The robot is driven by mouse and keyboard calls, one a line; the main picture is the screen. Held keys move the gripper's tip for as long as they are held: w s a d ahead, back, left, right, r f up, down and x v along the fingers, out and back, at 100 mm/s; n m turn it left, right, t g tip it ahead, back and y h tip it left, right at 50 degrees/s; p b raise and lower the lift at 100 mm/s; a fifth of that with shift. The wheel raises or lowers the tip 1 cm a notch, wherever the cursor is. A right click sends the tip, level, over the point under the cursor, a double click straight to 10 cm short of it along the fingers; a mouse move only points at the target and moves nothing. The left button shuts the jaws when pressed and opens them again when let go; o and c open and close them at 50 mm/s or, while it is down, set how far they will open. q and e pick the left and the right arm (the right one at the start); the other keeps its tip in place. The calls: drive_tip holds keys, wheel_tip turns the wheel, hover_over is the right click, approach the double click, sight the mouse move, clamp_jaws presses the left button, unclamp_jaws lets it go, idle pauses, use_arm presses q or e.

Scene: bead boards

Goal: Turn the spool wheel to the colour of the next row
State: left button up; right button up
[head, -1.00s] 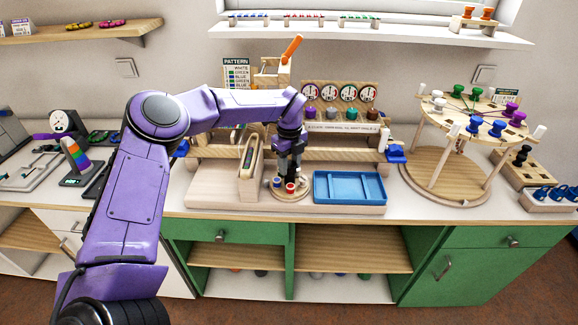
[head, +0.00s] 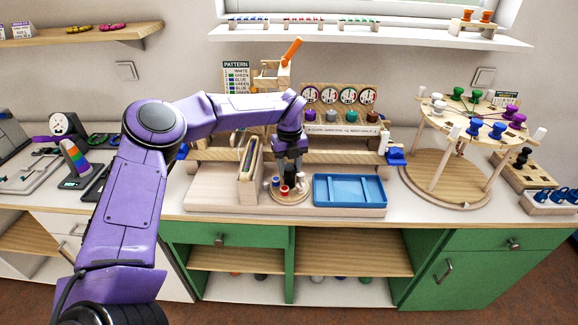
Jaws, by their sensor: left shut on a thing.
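The pattern card (head: 236,78) stands at the back with rows of colour words, white at the top; the lower rows are too small to read surely. My right gripper is not in view.
A blue tray (head: 350,203) lies just right of the wheel, and an upright wooden holder (head: 249,182) stands close on its left. A round raised stand (head: 470,118) with coloured spools is at the right. A wooden frame with dials (head: 340,93) stands behind.

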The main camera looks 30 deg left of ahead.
use_arm(q)
drive_tip(key=shift+s+d+f, duration=0.1)
drive_tip(key=o, duration=1.1)
drive_tip(key=shift+c, duration=0.2)
wheel_tip(320, 180, up, 10)
drive_tip(key=shift+f+b, duration=0.25)
drive_tip(key=shift+b, duration=0.6)
drive_tip(key=shift+r, duration=0.55)
